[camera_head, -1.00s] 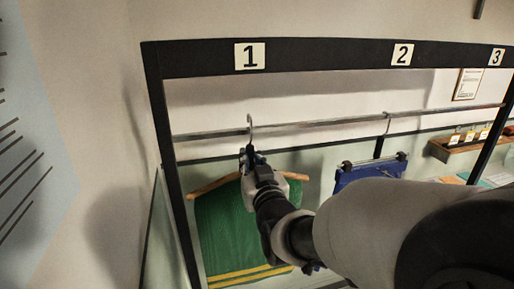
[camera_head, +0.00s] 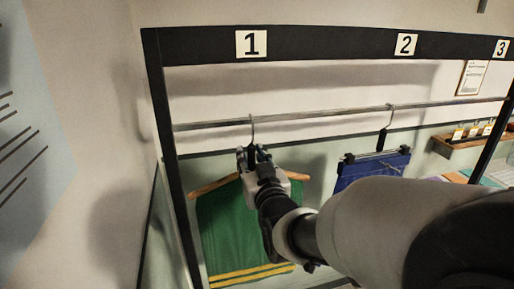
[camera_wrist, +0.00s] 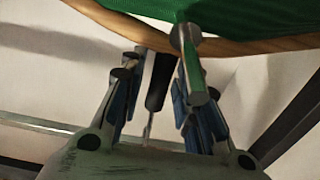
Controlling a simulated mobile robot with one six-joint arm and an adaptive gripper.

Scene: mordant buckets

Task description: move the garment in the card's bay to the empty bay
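A green garment (camera_head: 235,230) with yellow stripes hangs on a wooden hanger (camera_head: 213,186) in bay 1, its hook over the rail (camera_head: 320,112). A blue garment (camera_head: 360,171) hangs from a clip hanger in bay 2. My gripper (camera_head: 254,152) is at the neck of the green garment's hanger. In the wrist view, the dark hanger neck (camera_wrist: 159,80) stands between the spread fingers with a gap on each side, and the green garment (camera_wrist: 260,15) is beyond. The visible rail part in bay 3 is bare. A framed card (camera_head: 471,78) is on the wall; its text is unreadable.
The black rack frame (camera_head: 320,47) carries number plates 1 (camera_head: 251,43), 2 (camera_head: 405,44) and 3 (camera_head: 501,48). A wooden shelf (camera_head: 455,145) with small labelled items is at the right. A wall stands close on the left. My arm hides the lower right.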

